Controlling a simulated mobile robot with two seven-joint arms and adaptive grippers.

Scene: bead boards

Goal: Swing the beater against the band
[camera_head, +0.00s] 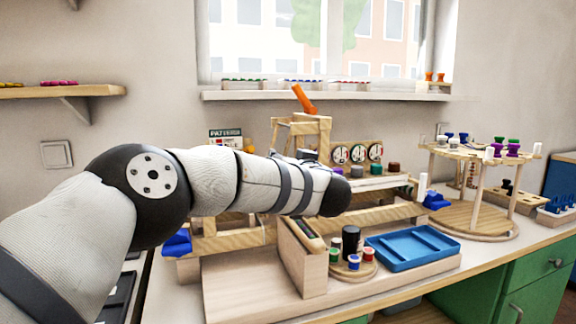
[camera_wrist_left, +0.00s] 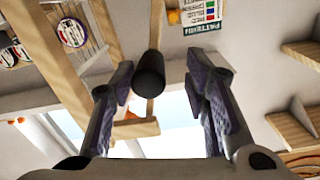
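In the left wrist view, the beater, a black rounded cylinder (camera_wrist_left: 149,74) on a thin wooden stick, hangs between the fingers of my left gripper (camera_wrist_left: 161,72). The fingers are spread, with visible space on both sides of the black head. In the head view my left arm crosses the middle of the bench and largely hides its gripper and the beater. A wooden frame (camera_head: 300,130) with a tilted orange piece (camera_head: 303,99) on top rises behind the arm. I cannot make out the band in either view. My right gripper is not in view.
A blue tray (camera_head: 412,246) and a round board with colored spools (camera_head: 353,262) stand at the front. A two-tier round wooden stand (camera_head: 480,218) is at the right. The pattern card (camera_head: 226,139) is behind my arm, below the window sill (camera_head: 330,96).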

